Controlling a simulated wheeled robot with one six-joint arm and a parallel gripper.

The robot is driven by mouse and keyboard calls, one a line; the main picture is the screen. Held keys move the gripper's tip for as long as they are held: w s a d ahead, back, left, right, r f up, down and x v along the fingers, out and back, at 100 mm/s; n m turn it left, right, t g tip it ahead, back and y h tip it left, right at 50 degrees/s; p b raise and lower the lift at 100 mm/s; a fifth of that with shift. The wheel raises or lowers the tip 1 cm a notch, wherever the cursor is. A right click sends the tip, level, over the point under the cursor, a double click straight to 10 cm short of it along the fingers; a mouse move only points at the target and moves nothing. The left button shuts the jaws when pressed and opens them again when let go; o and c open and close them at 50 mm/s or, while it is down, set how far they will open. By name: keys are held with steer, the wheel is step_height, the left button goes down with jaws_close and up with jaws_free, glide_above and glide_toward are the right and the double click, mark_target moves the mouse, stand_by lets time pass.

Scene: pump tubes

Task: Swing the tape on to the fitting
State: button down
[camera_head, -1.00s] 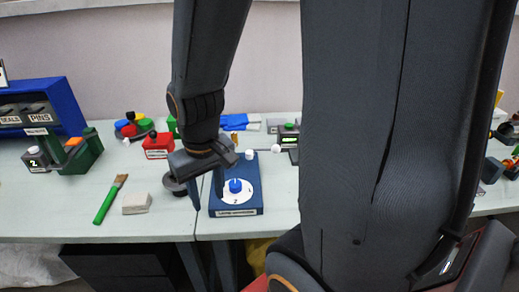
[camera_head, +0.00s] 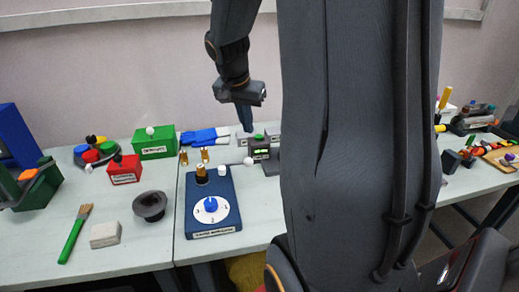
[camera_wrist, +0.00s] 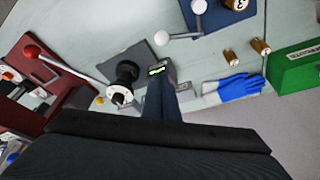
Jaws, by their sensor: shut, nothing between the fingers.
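A blue box (camera_head: 213,228) with a white dial and blue knob (camera_head: 211,205) stands on the bench in the head view. A brass fitting (camera_head: 201,171) stands upright at its back left. A small white cylinder (camera_head: 221,170), possibly the tape, is beside the fitting, apart from it. A thin lever with a white ball (camera_head: 248,161) sits to its right. The wrist view shows a grey lever with white balls (camera_wrist: 162,38) beside the blue box (camera_wrist: 232,8). My gripper (camera_head: 246,130) is shut and empty, behind the box, its fingers (camera_wrist: 160,95) pointing at a small display device.
The display device (camera_head: 260,152) stands right of the box. Blue gloves (camera_head: 200,137), two brass pieces (camera_head: 205,155) and a green box (camera_head: 154,142) lie behind. A dark flanged cup (camera_head: 150,206), an eraser-like block (camera_head: 105,235) and a brush (camera_head: 74,235) are left.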

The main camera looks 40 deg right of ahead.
steer(key=shift+d+r+m, duration=0.25)
steer(key=shift+d+m, duration=0.05)
steer(key=shift+d, duration=0.4)
step_height(320, 180, down, 10)
steer(key=p, duration=0.3)
steer(key=shift+s+a, duration=0.15)
steer(key=shift+a, duration=0.05)
